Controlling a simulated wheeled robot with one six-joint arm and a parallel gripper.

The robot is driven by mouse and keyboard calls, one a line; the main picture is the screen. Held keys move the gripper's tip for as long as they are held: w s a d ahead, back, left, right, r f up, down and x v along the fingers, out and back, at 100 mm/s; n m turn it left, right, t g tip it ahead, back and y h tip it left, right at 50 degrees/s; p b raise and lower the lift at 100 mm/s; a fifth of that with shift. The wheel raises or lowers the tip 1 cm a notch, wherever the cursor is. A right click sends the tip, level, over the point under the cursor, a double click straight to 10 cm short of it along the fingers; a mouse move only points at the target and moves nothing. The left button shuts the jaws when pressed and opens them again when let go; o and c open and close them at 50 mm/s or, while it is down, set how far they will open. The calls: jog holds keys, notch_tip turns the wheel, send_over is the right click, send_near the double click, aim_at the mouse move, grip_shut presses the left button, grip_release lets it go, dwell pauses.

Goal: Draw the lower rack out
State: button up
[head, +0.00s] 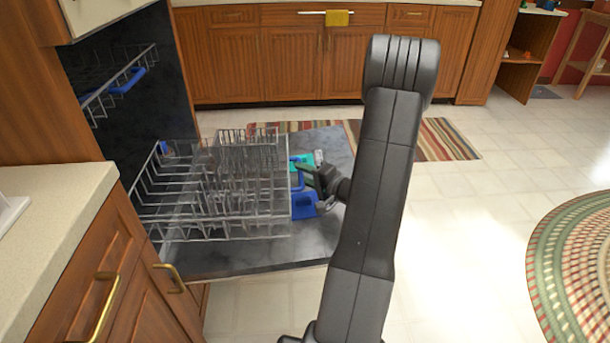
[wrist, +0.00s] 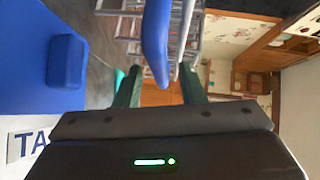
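The lower rack (head: 215,200), a wire basket, stands out over the open dishwasher door (head: 240,262). A blue handle (head: 297,174) is on its front side. My gripper (head: 306,174) is at that handle, reaching in from the right. In the wrist view, my gripper (wrist: 160,74) has its two dark green fingers apart, with the blue handle (wrist: 155,40) between them. Gaps show beside the handle, so I see no firm grip on it. The rack's wires (wrist: 130,28) show behind it.
The upper rack (head: 112,92), with its own blue handle, is inside the dishwasher. A blue object (head: 304,206) sits by the lower rack's front; a blue lettered block (wrist: 40,60) shows in the wrist view. Counter (head: 50,200) stands left. Floor on the right (head: 470,230) is clear.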

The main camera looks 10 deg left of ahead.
jog(key=shift+c, duration=0.5)
grip_shut()
jog(key=shift+a, duration=0.1)
jog(key=a+b, duration=0.1)
jog(key=a, duration=0.1)
jog(key=s+a+b, duration=0.1)
jog(key=a, duration=0.1)
jog(key=shift+s+f+b, duration=0.1)
jog(key=shift+f+b, duration=0.05)
jog(key=shift+b, duration=0.25)
jog(key=shift+a, duration=0.15)
jog(key=shift+r, duration=0.2)
